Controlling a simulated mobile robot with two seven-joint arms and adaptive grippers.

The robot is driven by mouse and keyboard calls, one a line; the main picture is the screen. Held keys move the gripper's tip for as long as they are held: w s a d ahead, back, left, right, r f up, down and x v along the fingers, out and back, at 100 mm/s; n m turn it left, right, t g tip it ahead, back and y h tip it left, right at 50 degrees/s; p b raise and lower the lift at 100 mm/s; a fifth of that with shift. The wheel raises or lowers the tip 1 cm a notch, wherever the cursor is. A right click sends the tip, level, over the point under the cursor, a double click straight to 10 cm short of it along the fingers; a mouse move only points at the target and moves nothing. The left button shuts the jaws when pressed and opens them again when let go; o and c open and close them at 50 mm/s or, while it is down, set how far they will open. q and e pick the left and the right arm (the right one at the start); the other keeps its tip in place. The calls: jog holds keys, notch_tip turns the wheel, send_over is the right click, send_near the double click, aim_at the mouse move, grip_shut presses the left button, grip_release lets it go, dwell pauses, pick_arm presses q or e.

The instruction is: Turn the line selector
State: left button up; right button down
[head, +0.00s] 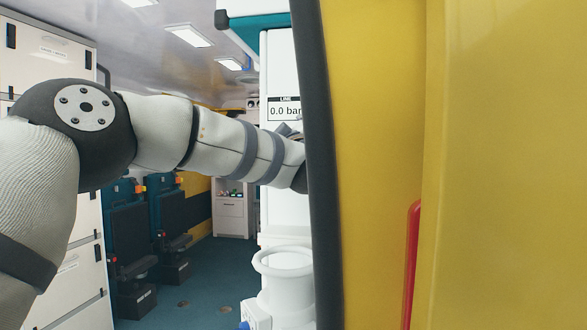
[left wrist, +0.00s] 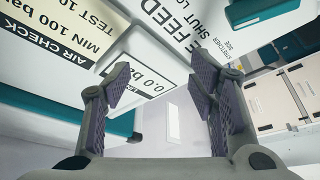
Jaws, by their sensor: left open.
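In the head view a white panel carries a "LINE" display (head: 284,108) reading 0.0 bar. My left arm reaches across to just below it, and its hand end is largely hidden behind the dark edge of the yellow door. In the left wrist view my left gripper (left wrist: 160,84) is open, with nothing between its ridged pads. The 0.0 bar display (left wrist: 151,86) shows tilted beyond and between the fingers. I cannot make out the line selector in either view. My right gripper is not in view.
A yellow door (head: 375,150) with a dark edge fills the right, with a red bar (head: 412,262) on it. A white round-topped fixture (head: 284,262) stands below the arm. Dark seats (head: 128,235) line the left. An "AIR CHECK" label (left wrist: 62,45) shows in the wrist view.

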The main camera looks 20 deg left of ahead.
pick_arm(q)
jog(key=shift+s+d+r, duration=0.1)
jog(key=shift+s+r, duration=0.15)
jog(key=shift+r, duration=0.55)
jog(key=shift+c, duration=0.2)
jog(key=shift+d+r, duration=0.1)
jog(key=shift+w+f, duration=0.15)
jog(key=shift+f, duration=0.35)
jog(key=s+f+m+t+h, duration=0.4)
jog(key=s+f+m+h, duration=0.6)
jog(key=f+m, duration=0.65)
jog(key=w+r+m+y, duration=0.1)
jog(key=w+r+m, duration=0.2)
jog(key=w+r, duration=0.4)
jog(key=w+a, duration=0.1)
jog(key=w, duration=0.2)
jog(key=shift+c, duration=0.6)
grip_shut()
